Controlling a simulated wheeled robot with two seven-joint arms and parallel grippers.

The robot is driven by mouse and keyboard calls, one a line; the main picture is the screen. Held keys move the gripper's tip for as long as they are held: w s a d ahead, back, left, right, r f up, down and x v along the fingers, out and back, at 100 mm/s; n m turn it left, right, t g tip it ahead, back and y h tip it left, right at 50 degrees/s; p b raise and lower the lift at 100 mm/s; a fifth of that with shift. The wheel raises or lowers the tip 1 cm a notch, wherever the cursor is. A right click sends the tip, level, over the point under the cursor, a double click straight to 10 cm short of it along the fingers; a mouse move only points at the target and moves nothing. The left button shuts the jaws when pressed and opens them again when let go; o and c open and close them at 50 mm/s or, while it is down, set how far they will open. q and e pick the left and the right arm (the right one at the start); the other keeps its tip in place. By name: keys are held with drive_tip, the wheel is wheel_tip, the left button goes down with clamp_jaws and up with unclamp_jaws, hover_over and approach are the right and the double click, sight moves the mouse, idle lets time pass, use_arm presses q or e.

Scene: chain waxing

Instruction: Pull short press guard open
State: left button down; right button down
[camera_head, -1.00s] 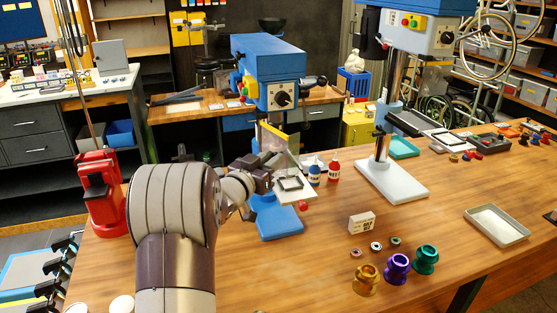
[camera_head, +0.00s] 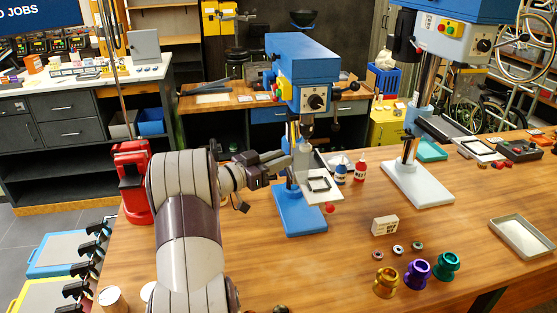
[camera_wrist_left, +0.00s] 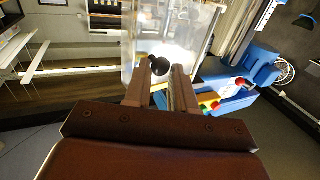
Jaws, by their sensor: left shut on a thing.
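The short press (camera_head: 302,60) is a blue drill press with a blue base (camera_head: 300,212), standing on the wooden bench in the head view. Its guard (camera_wrist_left: 195,30) is a clear panel, seen close up in the left wrist view with a dark round knob (camera_wrist_left: 158,65) on it. My left gripper (camera_wrist_left: 160,78) has its two fingers around this knob. In the head view my left gripper (camera_head: 288,160) is at the left side of the press's chuck and small table (camera_head: 335,188). The clear panel is hard to make out there. My right gripper is not in view.
A taller press (camera_head: 450,40) with a white base (camera_head: 418,185) stands to the right. Red and blue bottles (camera_head: 360,170), a white box (camera_head: 385,224), coloured cups (camera_head: 418,270) and a grey tray (camera_head: 520,237) are on the bench. A red stand (camera_head: 132,180) is at the left.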

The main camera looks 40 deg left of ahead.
use_arm(q)
drive_tip(key=shift+w+a+r, duration=0.1)
drive_tip(key=shift+r, duration=0.25)
drive_tip(key=c, duration=1.1)
unclamp_jaws()
drive_tip(key=shift+w, duration=0.1)
drive_tip(key=shift+o, duration=0.6)
drive_tip(key=shift+w+a+f, duration=0.1)
drive_tip(key=shift+w+f, duration=0.35)
drive_tip(key=shift+s+f, duration=0.1)
drive_tip(key=shift+s, duration=0.1)
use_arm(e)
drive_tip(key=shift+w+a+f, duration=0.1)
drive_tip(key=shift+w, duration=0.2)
